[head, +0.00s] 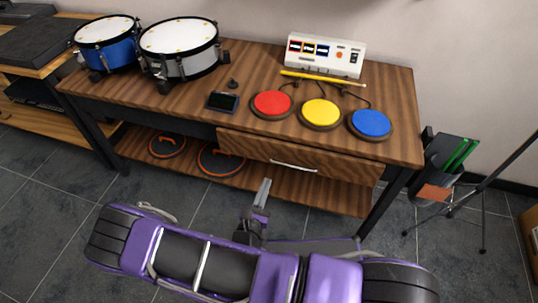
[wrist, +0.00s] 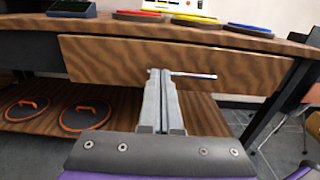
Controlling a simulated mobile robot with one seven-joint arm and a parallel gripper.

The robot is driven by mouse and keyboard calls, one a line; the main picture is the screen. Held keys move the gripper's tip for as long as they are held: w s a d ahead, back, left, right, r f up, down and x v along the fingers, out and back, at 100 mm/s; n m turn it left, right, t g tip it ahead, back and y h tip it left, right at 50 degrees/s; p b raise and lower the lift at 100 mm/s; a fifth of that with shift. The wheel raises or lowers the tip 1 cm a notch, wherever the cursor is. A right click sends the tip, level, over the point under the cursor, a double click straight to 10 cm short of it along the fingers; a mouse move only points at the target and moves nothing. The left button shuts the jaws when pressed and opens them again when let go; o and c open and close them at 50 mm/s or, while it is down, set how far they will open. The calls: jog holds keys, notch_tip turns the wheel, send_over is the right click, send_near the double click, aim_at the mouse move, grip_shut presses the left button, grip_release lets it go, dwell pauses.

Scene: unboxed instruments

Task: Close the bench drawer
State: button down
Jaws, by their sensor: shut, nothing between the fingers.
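The bench drawer (head: 296,162) is a wooden front with a silver bar handle (head: 293,166), set under the right part of the bench top. It seems to stand out a little from the bench; the head view does not show how far. In the wrist view the drawer front (wrist: 110,60) spans the upper middle, with its handle (wrist: 194,75) just right of the fingertips. My gripper (head: 264,184) is shut and empty, in front of the drawer and below its handle in the head view. In the wrist view my fingers (wrist: 159,72) point at the drawer front; whether they touch it I cannot tell.
The bench top (head: 400,100) carries red (head: 272,103), yellow (head: 320,112) and blue (head: 371,122) pads near its front edge, two drums and a white control box (head: 326,54). A lower shelf (head: 330,194) lies below the drawer. A dark bench leg (head: 384,203) stands at right.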

jog(key=b, duration=0.2)
send_near(278, 145)
jog(key=x, duration=0.6)
jog(key=shift+s+d+f, duration=0.1)
jog(key=shift+f, duration=0.05)
jog(key=shift+w+d, duration=0.15)
jog(key=shift+w, duration=0.3)
jog(key=shift+p+x, duration=0.55)
jog(key=shift+x, duration=0.6)
jog(key=shift+w+r, duration=0.15)
jog(key=shift+r, duration=0.1)
